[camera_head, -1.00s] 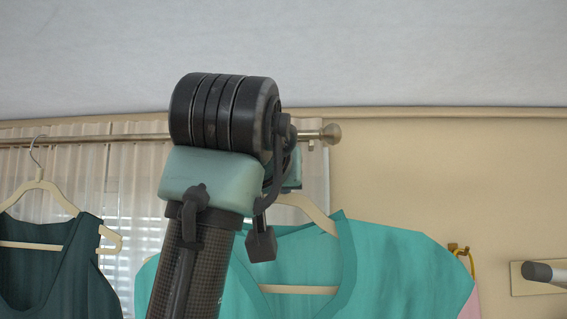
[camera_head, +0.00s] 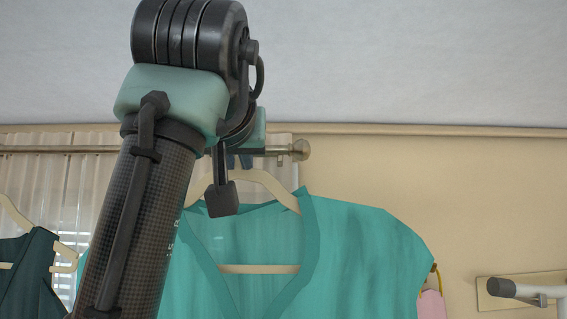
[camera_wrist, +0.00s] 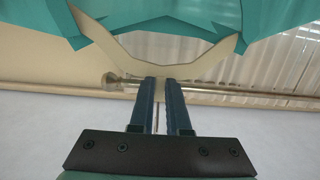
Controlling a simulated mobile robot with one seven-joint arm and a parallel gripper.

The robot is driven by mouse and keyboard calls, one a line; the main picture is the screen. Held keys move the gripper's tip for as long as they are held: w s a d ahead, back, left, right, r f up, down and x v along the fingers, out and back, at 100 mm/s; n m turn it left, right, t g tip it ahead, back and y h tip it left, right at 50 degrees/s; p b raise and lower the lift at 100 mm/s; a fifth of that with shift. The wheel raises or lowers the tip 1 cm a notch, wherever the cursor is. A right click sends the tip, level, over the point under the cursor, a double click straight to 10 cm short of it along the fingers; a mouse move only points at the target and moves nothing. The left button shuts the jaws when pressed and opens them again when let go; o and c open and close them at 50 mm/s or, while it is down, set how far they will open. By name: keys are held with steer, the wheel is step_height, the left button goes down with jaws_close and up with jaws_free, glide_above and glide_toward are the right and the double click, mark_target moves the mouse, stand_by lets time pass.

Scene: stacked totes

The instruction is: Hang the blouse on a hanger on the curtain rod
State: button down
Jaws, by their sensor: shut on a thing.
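The teal blouse (camera_head: 372,250) hangs upright on a cream hanger (camera_head: 268,184) in the head view. In the wrist view, the blouse (camera_wrist: 215,15) and hanger (camera_wrist: 112,48) appear upside down. My gripper (camera_wrist: 158,82) is shut on the hanger's neck, with narrow gaps hard to judge between the fingers. It also shows partly in the head view (camera_head: 240,160). The metal curtain rod (camera_head: 60,149) ends in a round finial (camera_head: 300,150) just above the blouse's shoulder in the picture. The rod (camera_wrist: 225,93) passes behind the fingers in the wrist view. The hanger's hook is hidden, so I cannot tell whether it touches the rod.
A dark green garment (camera_head: 30,280) on another cream hanger (camera_head: 14,214) is at the left. Sheer curtains (camera_head: 100,170) hang behind the rod. A wall-mounted bracket (camera_head: 520,290) and a pink item (camera_head: 432,303) are at the right. The wall right of the finial is bare.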

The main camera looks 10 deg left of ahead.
steer(key=shift+r+x, duration=0.3)
steer(key=shift+x, duration=1.5)
steer(key=shift+r+x, duration=0.25)
steer(key=shift+x, duration=1.55)
steer(key=shift+r+x, duration=0.3)
steer(key=shift+x, duration=1.5)
steer(key=shift+f+b, duration=1.1)
steer(key=shift+f, duration=0.25)
steer(key=c, duration=0.8)
jaws_free()
